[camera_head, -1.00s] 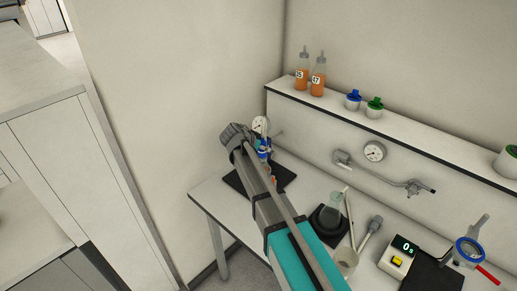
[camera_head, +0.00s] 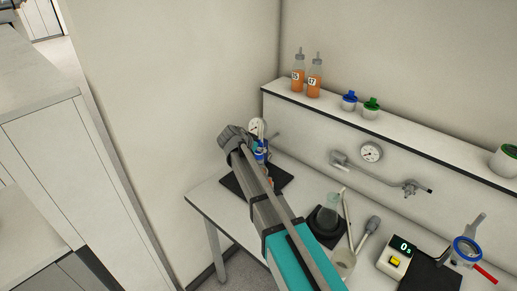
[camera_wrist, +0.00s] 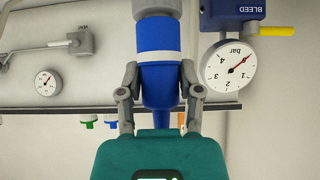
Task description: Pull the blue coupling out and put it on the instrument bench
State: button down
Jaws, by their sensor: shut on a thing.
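The blue coupling (camera_wrist: 160,62) with a white band fills the middle of the wrist view, which appears upside down. My gripper (camera_wrist: 158,82) is shut on it, one finger on each side. A grey fitting adjoins the coupling at the picture's top edge; I cannot tell whether they are still joined. In the head view, a little blue of the coupling's assembly (camera_head: 261,152) shows beside my arm at the bench's far left; my arm hides the rest. The instrument bench (camera_head: 207,197) is white and stands along the wall.
A gauge (camera_wrist: 228,66) and a blue block marked BLEED (camera_wrist: 232,9) with a yellow handle are close beside the coupling. The bench holds a flask (camera_head: 328,214), a timer (camera_head: 397,255) and a blue-ringed tool (camera_head: 467,250). Bottles (camera_head: 314,78) and lidded jars stand on the shelf above.

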jog(key=shift+w+r, duration=0.15)
jog(key=shift+r, duration=0.05)
dwell(0.3)
jog(key=shift+r+p, duration=0.55)
jog(key=shift+p, duration=0.25)
dwell(0.6)
jog(key=shift+r+p, duration=1.35)
jog(key=shift+r, duration=0.05)
